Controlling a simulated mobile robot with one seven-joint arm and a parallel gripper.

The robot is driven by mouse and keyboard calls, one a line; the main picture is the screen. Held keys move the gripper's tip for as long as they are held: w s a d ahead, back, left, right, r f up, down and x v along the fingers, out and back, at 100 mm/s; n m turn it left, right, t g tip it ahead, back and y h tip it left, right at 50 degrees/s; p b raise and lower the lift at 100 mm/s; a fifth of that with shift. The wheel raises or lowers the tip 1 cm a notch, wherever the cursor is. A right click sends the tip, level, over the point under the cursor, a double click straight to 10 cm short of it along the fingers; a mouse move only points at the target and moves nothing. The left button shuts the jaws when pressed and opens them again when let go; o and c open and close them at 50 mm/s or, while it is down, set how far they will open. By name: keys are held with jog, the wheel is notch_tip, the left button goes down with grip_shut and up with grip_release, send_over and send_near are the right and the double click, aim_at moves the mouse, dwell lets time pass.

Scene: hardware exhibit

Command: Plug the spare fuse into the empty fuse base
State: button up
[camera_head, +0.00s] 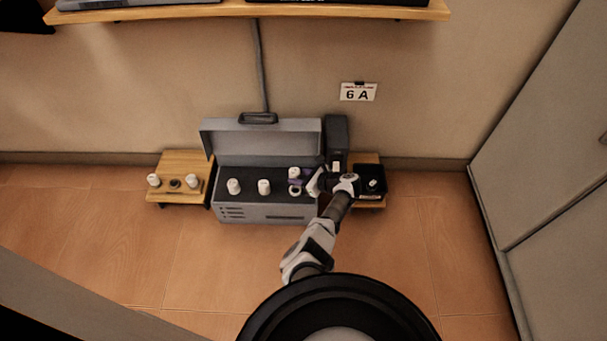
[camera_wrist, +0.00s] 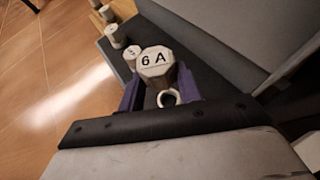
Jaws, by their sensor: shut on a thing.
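My gripper (camera_head: 297,180) is shut on a white fuse (camera_head: 294,172) at the right end of the open grey box. In the wrist view the fuse (camera_wrist: 155,62) has an eight-sided cap marked "6 A", between the purple fingers (camera_wrist: 157,90). A white ring (camera_head: 295,190), which looks like the empty fuse base, shows just in front of the fuse. It also shows in the wrist view (camera_wrist: 168,98), close below the cap. I cannot tell whether the fuse touches the box's deck or hangs above it.
Two white fuses (camera_head: 233,186) (camera_head: 264,186) stand left in the grey box (camera_head: 265,212), its lid (camera_head: 262,140) raised behind. A wooden stand (camera_head: 165,193) with white pieces is left. A black tray (camera_head: 374,195) is right. A "6 A" sign (camera_head: 358,92) hangs above.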

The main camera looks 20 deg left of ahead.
aim_at(299, 192)
jog(key=shift+f+b, duration=2.25)
jog(key=shift+b, duration=0.2)
jog(key=shift+f, duration=0.45)
jog(key=shift+f+b, duration=0.45)
jog(key=shift+f, duration=0.45)
dwell(0.6)
jog(key=o, duration=1.1)
jog(key=shift+c, duration=0.2)
jog(key=shift+o, duration=0.3)
jog(key=shift+o, duration=0.4)
jog(key=o, duration=0.4)
jog(key=shift+r, duration=0.1)
